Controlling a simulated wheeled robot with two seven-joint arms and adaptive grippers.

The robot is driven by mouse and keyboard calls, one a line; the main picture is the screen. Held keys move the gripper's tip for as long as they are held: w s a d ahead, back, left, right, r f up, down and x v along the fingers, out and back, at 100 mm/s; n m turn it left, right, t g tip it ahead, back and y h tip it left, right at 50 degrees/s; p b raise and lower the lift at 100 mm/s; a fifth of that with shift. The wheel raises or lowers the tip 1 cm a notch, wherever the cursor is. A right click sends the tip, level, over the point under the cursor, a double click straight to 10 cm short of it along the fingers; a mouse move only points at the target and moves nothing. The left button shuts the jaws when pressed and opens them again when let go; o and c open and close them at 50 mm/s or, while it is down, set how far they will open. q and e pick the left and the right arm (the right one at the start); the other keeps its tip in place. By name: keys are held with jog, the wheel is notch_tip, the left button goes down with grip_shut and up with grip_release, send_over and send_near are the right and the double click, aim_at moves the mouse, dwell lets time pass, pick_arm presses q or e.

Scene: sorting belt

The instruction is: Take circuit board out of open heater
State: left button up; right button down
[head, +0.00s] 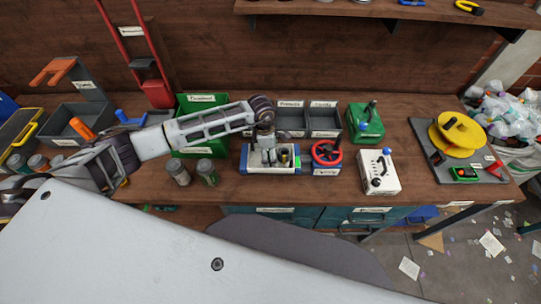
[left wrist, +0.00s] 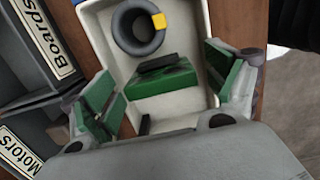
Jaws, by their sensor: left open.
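The open heater (head: 253,168) is a white casing with blue ends, standing on the middle of the workbench. In the left wrist view its white inside (left wrist: 190,102) holds the circuit board (left wrist: 165,83), green with a black part on top. A dark ring with a yellow block (left wrist: 137,28) lies behind the board. My left gripper (head: 267,142) is over the heater. In the left wrist view its green-padded fingers (left wrist: 163,95) are spread apart, one on each side of the board, with nothing between them held. Whether the fingers touch the casing I cannot tell. My right gripper is not in view.
Grey bins (head: 324,121) stand behind the heater, a green bin (head: 190,102) behind left. Two jars (head: 208,172) stand left of it. A red-wheeled device (head: 327,170) is close on the right, then a white box (head: 378,180) and a green box (head: 372,130).

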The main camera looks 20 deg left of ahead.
pick_arm(q)
jog(key=shift+c, duration=0.3)
jog(key=c, duration=1)
jog(key=shift+c, duration=0.2)
jog(key=shift+r+b, duration=0.9)
jog(key=shift+r, duration=4.1)
